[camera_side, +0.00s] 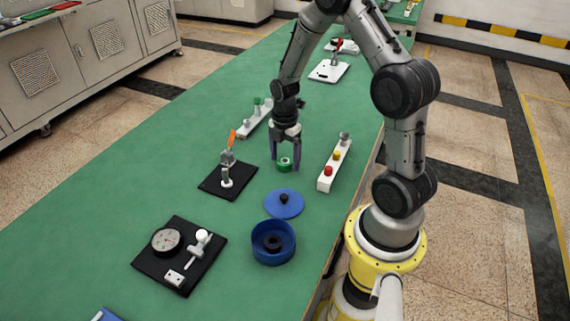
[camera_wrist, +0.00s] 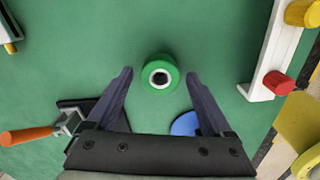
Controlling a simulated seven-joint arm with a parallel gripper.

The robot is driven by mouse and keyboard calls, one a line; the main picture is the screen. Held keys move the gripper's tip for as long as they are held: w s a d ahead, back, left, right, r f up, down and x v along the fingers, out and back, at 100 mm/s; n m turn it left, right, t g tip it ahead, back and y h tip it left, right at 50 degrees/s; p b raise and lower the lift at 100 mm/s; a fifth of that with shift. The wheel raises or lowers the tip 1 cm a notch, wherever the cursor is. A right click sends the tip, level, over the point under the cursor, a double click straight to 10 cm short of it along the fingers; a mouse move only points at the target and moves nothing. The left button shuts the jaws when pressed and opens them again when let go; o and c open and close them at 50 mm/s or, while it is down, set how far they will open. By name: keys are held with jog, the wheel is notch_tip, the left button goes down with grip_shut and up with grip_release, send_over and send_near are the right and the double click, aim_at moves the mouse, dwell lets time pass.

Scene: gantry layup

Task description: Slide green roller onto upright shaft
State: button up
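The green roller (camera_side: 284,163), with a pale ring and dark centre hole, stands on the green table; the wrist view shows it from above (camera_wrist: 160,72). My gripper (camera_side: 285,169) points down over it, open. In the wrist view its fingertips (camera_wrist: 160,75) lie left and right of the roller, with a gap on each side. A small upright post (camera_side: 226,177) stands on a black plate (camera_side: 243,187) beside an orange-handled clamp (camera_side: 230,148). I cannot tell for sure that this post is the shaft.
A white block (camera_side: 325,180) with red, yellow and grey knobs is close on the right. A blue disc (camera_side: 284,204) and blue round container (camera_side: 273,250) lie in front. A white strip (camera_side: 248,127) with small pegs is behind left. A dial gauge plate (camera_side: 178,265) is front left.

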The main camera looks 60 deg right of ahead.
jog(key=c, duration=1.2)
jog(key=shift+r, duration=0.15)
jog(key=shift+r, duration=0.6)
jog(key=s+a+r, duration=0.6)
jog(key=s+r, duration=0.6)
jog(key=w+r+n, duration=0.3)
jog(key=w+r, duration=0.1)
jog(key=w, duration=0.9)
jog(key=w+a+f+n, duration=0.1)
jog(key=w+a, duration=0.1)
jog(key=w, duration=0.1)
jog(key=w+a+f+n, duration=0.1)
jog(key=w+a, duration=0.2)
jog(key=w+a+f+n, duration=0.1)
jog(key=w+a+f, duration=0.1)
jog(key=w, duration=0.2)
jog(key=shift+w+a, duration=0.1)
jog(key=shift+a, duration=0.3)
